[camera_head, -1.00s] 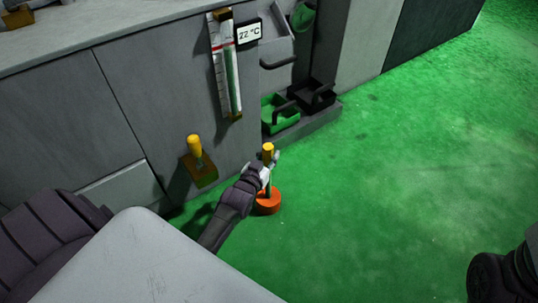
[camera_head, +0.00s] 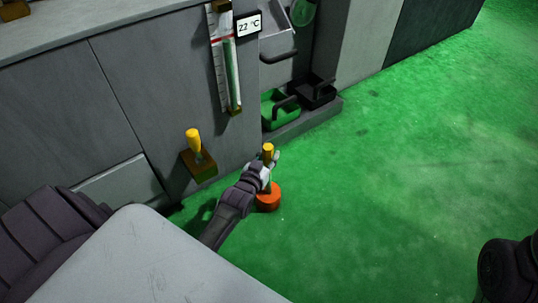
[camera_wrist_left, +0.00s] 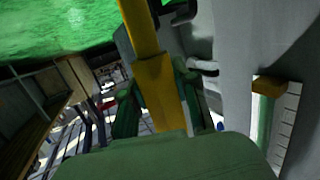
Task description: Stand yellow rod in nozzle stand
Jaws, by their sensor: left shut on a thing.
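My left gripper (camera_head: 268,176) is shut on a yellow rod (camera_head: 268,152), whose top stands up out of the fingers. An orange-red round piece (camera_head: 268,199) shows just below the gripper; I cannot tell whether it is joined to the rod. In the left wrist view the rod (camera_wrist_left: 160,92) sits between the two fingers, and its thinner part runs to the top edge. A brown block (camera_head: 201,169) at the cabinet front, left of the gripper, holds an upright yellow-handled piece (camera_head: 194,143); I cannot tell whether this block is the nozzle stand. My right gripper is out of view.
The grey cabinet (camera_head: 120,90) fills the left. A gauge strip (camera_head: 225,65) and a 22 °C display (camera_head: 248,24) are on its front. Green (camera_head: 280,110) and black (camera_head: 314,93) bins stand on a low ledge behind.

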